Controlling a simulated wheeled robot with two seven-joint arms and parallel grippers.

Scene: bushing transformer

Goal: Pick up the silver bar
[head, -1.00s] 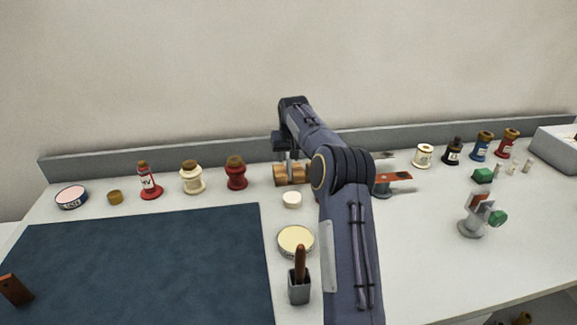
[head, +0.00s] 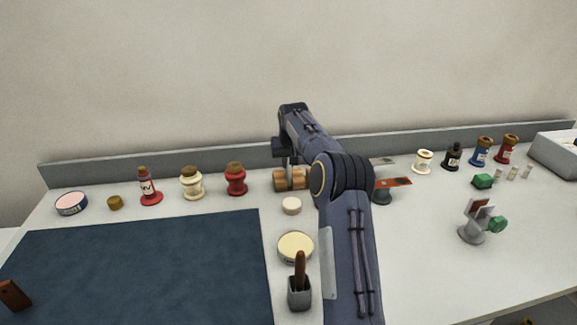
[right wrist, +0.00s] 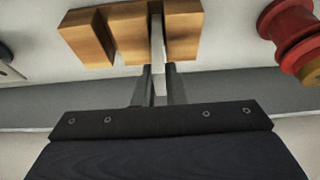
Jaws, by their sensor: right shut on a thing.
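The silver bar (right wrist: 157,28) stands in the slot of a wooden block (right wrist: 110,32) in the right wrist view. The block (head: 281,180) also shows near the back of the table in the head view. My right gripper (right wrist: 158,72) is shut on the bar's upper end, just above the block. In the head view my right gripper (head: 288,160) is small and partly hidden by my own arm. The lower part of the bar is hidden in the block. My left gripper is not in view.
A red spool-shaped bottle (head: 236,179) stands left of the block. A small cream disc (head: 292,205), a round tin (head: 295,246) and a grey holder (head: 299,293) stand in front. A dark mat (head: 140,265) covers the left. A grey ledge (head: 120,173) runs behind.

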